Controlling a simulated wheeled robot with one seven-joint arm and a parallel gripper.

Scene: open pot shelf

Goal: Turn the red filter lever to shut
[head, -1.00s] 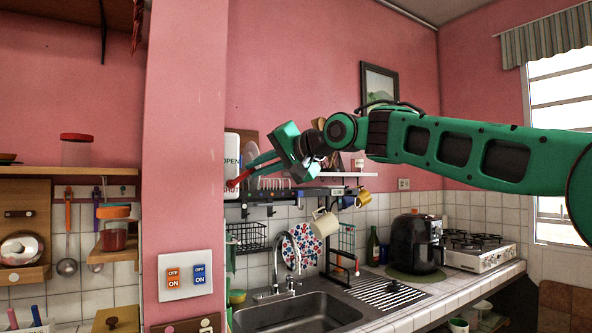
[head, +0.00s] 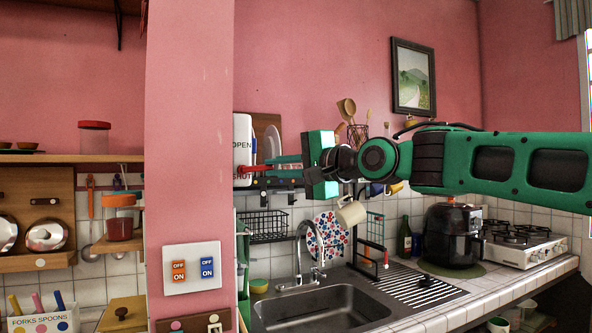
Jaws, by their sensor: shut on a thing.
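The white filter panel (head: 242,133) is on the wall just right of the pink pillar, marked OPEN above and SHUT below. Its red lever (head: 254,169) lies close to level, between the two words and nearer SHUT. My gripper (head: 276,164) reaches in from the right, its green fingers shut on the lever's right part. The fingers hide some of the lever, so its exact angle is hard to tell.
A cream mug (head: 350,213) hangs below my wrist. The sink (head: 325,308) and tap (head: 311,250) are below. The pink pillar (head: 190,130) stands close on the left.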

